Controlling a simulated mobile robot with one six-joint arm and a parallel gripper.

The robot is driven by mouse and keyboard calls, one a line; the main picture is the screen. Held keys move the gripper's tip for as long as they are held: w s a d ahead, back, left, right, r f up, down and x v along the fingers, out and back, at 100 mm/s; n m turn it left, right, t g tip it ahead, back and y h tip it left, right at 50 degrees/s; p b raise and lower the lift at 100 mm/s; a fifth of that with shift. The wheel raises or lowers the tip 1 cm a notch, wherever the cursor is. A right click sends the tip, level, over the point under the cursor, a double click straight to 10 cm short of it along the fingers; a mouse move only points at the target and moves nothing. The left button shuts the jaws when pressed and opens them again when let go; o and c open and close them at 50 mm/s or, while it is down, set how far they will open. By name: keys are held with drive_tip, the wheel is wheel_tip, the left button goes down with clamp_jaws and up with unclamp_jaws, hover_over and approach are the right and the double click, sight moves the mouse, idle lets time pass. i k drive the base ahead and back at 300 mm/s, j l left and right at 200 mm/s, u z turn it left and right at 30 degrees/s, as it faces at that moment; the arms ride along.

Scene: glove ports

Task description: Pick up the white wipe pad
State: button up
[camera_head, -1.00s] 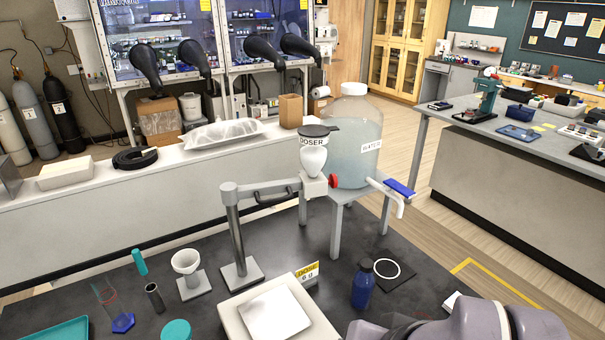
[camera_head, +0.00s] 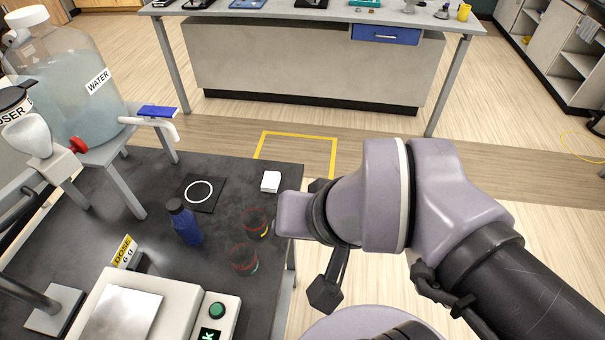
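The white wipe pad (camera_head: 270,181) is a small white block-like square. It lies flat on the dark table near its far right edge, clear of the things around it. My lavender arm reaches in from the lower right, and its wrist stands just right of the pad in the picture, apart from it. My gripper is mostly hidden behind the wrist. Dark parts show above and below the wrist, but I cannot make out both fingertips or whether they are apart. Nothing held is visible.
The scale (camera_head: 107,312) and water jug (camera_head: 62,80) are farther left. Floor lies beyond the edge.

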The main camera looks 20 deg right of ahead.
sight(271, 180)
drive_tip(key=u, duration=2.6)
drive_tip(key=z, duration=2.6)
drive_tip(key=i+l+u, duration=0.4)
drive_tip(key=l+u, duration=0.15)
drive_tip(key=i+l+u, duration=0.25)
drive_tip(key=l, duration=0.15)
drive_tip(key=k, duration=0.1)
